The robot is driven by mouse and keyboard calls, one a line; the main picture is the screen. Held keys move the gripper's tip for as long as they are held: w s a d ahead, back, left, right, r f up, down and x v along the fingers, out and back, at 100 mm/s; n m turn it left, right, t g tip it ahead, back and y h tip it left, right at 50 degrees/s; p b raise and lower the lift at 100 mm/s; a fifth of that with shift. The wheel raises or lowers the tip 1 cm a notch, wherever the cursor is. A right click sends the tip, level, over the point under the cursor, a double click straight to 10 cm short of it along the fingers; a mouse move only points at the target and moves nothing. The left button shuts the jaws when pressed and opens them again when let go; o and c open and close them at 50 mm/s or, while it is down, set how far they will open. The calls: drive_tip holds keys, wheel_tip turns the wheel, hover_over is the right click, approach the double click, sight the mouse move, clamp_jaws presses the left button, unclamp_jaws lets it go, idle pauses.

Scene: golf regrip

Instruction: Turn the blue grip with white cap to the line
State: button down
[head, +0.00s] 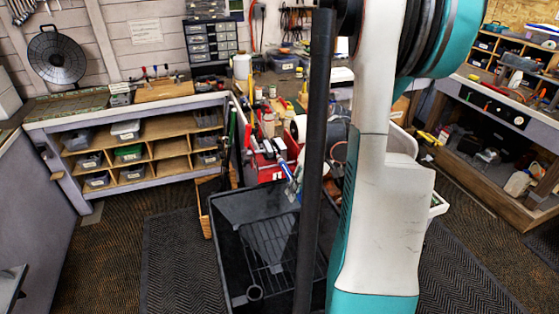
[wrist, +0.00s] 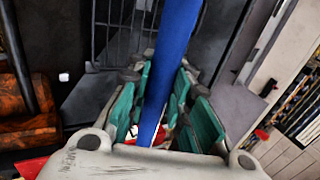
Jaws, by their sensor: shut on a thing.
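The blue grip (wrist: 178,45) runs from the top of the wrist view down between the teal pads of my gripper (wrist: 166,85). My gripper is shut on it, with pads on both sides. A little white and red shows at the grip's lower end, partly hidden by the gripper body; I cannot tell whether the white is the cap. No line can be made out. In the head view my arm and a dark upright post hide the gripper. Small blue and white pieces (head: 287,172) show left of the post, too small to identify.
A black tub (head: 215,210) with a wire rack inside stands on the floor, centre. A cluttered bench (head: 270,95) with a red box is behind it. Shelved benches stand left (head: 130,112) and right (head: 520,150). Dark floor mats (head: 180,265) are clear at the left.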

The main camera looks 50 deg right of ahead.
drive_tip(key=c, duration=1.4)
unclamp_jaws()
drive_tip(key=shift+o, duration=0.2)
drive_tip(key=shift+r, duration=0.1)
drive_tip(key=v, duration=1.2)
